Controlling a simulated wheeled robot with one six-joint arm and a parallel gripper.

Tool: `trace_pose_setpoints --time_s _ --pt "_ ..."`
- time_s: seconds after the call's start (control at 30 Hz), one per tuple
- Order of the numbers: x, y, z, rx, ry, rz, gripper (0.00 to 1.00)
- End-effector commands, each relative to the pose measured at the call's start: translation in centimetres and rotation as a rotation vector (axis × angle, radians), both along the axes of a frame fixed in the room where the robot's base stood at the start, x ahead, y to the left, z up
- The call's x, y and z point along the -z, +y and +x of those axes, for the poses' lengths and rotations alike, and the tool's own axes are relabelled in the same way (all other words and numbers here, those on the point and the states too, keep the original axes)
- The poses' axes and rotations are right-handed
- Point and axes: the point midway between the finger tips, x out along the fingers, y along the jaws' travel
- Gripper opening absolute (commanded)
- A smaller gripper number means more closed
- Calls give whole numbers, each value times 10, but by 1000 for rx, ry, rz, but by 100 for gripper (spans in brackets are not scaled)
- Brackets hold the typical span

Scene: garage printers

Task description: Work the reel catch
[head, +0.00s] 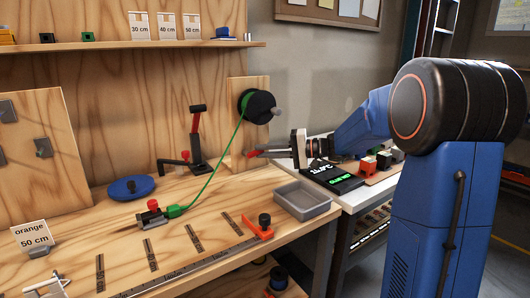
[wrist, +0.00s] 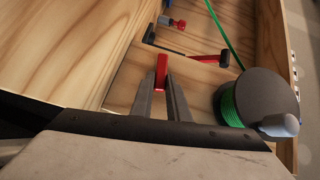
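The reel (head: 258,106) is black with green line and a grey crank knob, and stands on an upright wooden board. It also shows in the wrist view (wrist: 258,98), to the right of my fingers. A small red lever (wrist: 161,72), which looks like the reel catch, is between my fingertips. My gripper (head: 265,153) is just below the reel, pointing left at the board. In the wrist view its fingers (wrist: 161,82) lie close along both sides of the red lever with no clear gap. The lever's base is hidden.
A red-handled lever clamp (head: 197,140) stands left of the board. The green line runs down to a small red-and-black clamp (head: 152,212) on the bench. A grey tray (head: 302,198) sits below my gripper. A blue disc (head: 131,188) lies at the left.

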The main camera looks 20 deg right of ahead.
Motion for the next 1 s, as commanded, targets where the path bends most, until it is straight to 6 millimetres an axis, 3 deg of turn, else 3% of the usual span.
trace_pose_setpoints --time_s 0.7,0.73,0.8,1.0 --pt "8 -1 0 -1 42 123 0" --pt "8 -1 0 -1 42 123 16" --pt "8 -1 0 -1 42 123 33" --pt "7 -1 0 0 40 124 33"
